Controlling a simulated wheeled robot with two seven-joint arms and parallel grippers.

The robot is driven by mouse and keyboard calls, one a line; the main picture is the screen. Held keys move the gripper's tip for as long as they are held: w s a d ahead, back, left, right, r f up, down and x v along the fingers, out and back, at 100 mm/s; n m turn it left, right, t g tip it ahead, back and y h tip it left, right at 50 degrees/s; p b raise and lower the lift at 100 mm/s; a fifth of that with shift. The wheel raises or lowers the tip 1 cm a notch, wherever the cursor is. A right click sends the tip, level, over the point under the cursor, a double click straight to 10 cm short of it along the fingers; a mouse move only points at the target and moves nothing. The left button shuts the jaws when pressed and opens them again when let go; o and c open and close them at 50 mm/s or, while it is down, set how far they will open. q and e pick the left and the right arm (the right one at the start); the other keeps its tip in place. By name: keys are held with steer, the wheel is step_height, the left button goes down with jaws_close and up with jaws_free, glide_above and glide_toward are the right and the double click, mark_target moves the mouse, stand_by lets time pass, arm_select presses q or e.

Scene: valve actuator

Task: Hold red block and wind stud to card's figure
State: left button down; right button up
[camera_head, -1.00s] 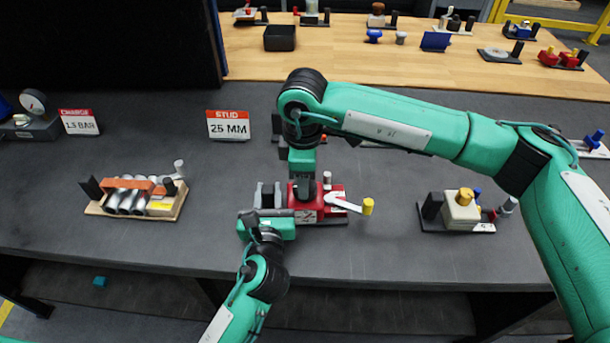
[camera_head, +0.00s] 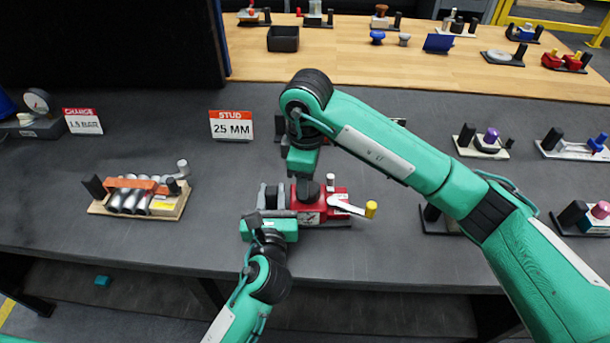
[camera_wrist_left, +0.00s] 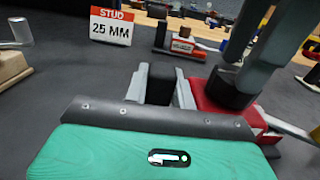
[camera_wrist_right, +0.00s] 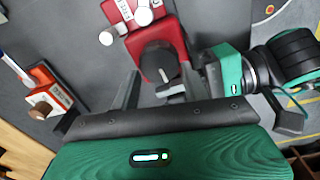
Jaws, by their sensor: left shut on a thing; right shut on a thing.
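The red block (camera_head: 334,199) sits on a dark base near the table's front, with a black round knob (camera_head: 308,191) on top and a white lever (camera_head: 346,206) with a yellow tip at its right. My left gripper (camera_head: 270,199) is shut on the black end piece (camera_wrist_left: 160,86) left of the red block; its fingers flank it in the left wrist view. My right gripper (camera_wrist_right: 160,84) comes from above and is shut on the black knob, whose top shows in the right wrist view. The card (camera_head: 232,125) reads "STUD 25 MM". No scale figure is readable on the block.
A second card (camera_head: 82,121) reads "CHARGE 1.5 BAR" beside a round gauge (camera_head: 38,101). A wooden tray (camera_head: 176,208) with metal cylinders stands at the left. Several small fixtures stand at the right, partly behind my right arm.

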arm_select(q)
steer(key=shift+a+f, duration=0.1)
steer(key=shift+f, duration=0.25)
arm_select(e)
steer(key=shift+d+f, duration=0.15)
steer(key=shift+d, duration=0.05)
steer(key=o, duration=1)
steer(key=shift+d, duration=0.1)
steer(key=shift+a, duration=0.2)
steer(key=shift+a+r+n, duration=0.1)
steer(key=shift+r+n, duration=0.1)
steer(key=shift+n, duration=0.1)
steer(key=shift+a, duration=0.1)
steer(key=shift+n, duration=0.3)
